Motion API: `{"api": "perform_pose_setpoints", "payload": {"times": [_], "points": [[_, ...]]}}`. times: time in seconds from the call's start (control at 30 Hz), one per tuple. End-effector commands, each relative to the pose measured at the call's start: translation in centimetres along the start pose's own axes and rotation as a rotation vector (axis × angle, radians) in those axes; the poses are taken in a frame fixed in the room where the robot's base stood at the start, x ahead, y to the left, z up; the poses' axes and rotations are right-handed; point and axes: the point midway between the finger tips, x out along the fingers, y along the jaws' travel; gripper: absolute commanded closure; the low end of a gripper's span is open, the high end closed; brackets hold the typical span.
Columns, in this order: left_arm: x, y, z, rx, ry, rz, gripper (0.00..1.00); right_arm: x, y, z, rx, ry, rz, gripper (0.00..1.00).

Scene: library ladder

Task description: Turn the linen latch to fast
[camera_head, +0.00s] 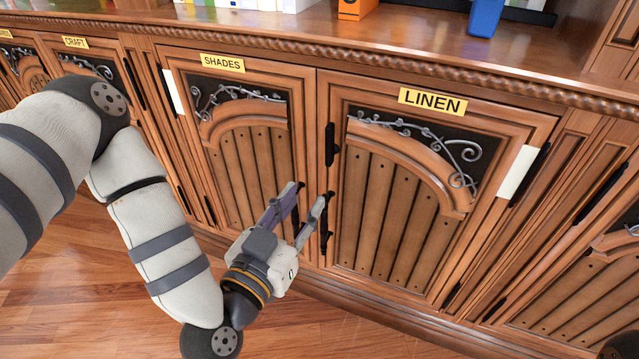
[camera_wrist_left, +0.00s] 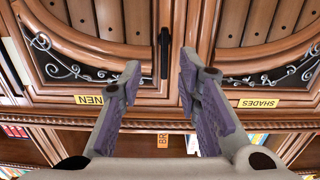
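The linen door (camera_head: 385,215) is shut under its yellow LINEN label (camera_head: 432,101). A slim black upright fitting (camera_head: 330,145) sits on its left stile, beside the shades door; I take it for the linen latch. It also shows as a black bar (camera_wrist_left: 164,52) in the left wrist view, which sees the cabinet upside down. I cannot read a fast mark on it. My left gripper (camera_head: 311,194) is open and empty, in front of the seam between the doors and lower than the fitting in the head view. In the left wrist view its fingers (camera_wrist_left: 160,64) stand apart to either side of the bar. My right gripper is not in view.
The shades door (camera_head: 243,150) is shut at the left. A white plate (camera_head: 517,171) is at the linen door's right edge. The wooden counter (camera_head: 330,40) juts out above, bearing a blue object (camera_head: 485,15) and an orange one (camera_head: 355,8). Wooden floor (camera_head: 110,290) is clear below.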

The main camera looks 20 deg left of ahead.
Motion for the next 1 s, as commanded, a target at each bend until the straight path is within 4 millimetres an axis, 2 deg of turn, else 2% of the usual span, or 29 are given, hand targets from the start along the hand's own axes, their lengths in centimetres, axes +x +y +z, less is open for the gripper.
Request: {"api": "perform_pose_setpoints", "payload": {"times": [0.17,0.4,0.53,0.7,0.93,1.0], "points": [[2.5,-0.5,-1.1,0.005,0.044,-0.022,0.69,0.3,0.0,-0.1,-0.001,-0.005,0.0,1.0],[8.6,-0.6,-1.1,0.005,0.038,-0.019,0.69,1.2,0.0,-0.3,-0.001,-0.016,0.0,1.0],[10.9,-0.6,-1.1,0.004,0.034,-0.019,0.69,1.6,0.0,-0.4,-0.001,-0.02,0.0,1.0],[12.3,-0.5,-1.3,0.003,0.033,-0.017,0.69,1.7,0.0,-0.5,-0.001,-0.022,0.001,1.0],[12.3,-0.5,-1.3,0.003,0.032,-0.016,0.69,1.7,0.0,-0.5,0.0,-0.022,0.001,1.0],[12.3,-0.5,-1.3,0.003,0.032,-0.016,0.85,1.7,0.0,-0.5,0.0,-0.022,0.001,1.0]]}}
